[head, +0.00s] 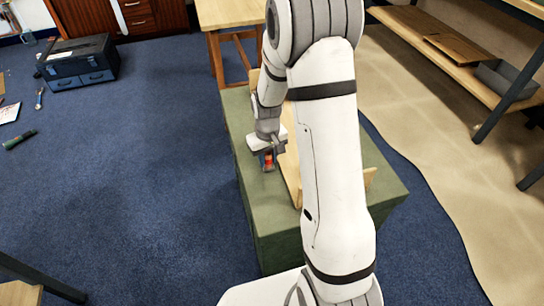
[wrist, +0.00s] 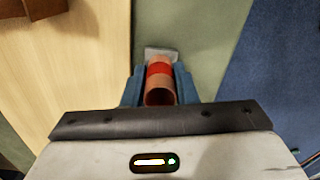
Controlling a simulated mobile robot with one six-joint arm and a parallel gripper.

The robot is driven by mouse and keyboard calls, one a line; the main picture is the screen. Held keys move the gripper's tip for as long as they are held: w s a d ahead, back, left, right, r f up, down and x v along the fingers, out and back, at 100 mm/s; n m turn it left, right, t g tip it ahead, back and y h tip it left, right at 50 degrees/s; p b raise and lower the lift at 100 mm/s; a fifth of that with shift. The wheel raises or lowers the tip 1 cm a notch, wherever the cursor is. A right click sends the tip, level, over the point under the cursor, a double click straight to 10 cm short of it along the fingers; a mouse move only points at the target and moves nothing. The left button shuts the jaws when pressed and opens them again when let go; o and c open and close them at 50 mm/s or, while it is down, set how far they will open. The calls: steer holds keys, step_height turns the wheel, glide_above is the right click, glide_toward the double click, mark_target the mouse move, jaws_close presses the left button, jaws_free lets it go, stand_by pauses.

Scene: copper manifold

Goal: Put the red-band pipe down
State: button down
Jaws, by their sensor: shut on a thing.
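The red-band pipe (wrist: 160,88) is a short copper tube with a red band, seen in the wrist view between the blue fingers of my gripper (wrist: 159,90). The fingers are shut on it from both sides. In the head view my gripper (head: 268,156) is over the left part of the green-topped stand, and the pipe (head: 268,161) shows as a small red and copper spot below it. I cannot tell whether the pipe touches the green surface.
A pale wooden board (wrist: 75,75) lies beside the pipe, on its left in the wrist view. The green stand (head: 243,122) has bare surface around the gripper. My arm hides much of the stand. A dark toolbox (head: 80,62) sits on the blue floor.

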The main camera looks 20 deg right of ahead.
steer(key=shift+f, duration=0.2)
steer(key=c, duration=1.1)
jaws_free()
steer(key=shift+c, duration=0.2)
steer(key=shift+r, duration=0.1)
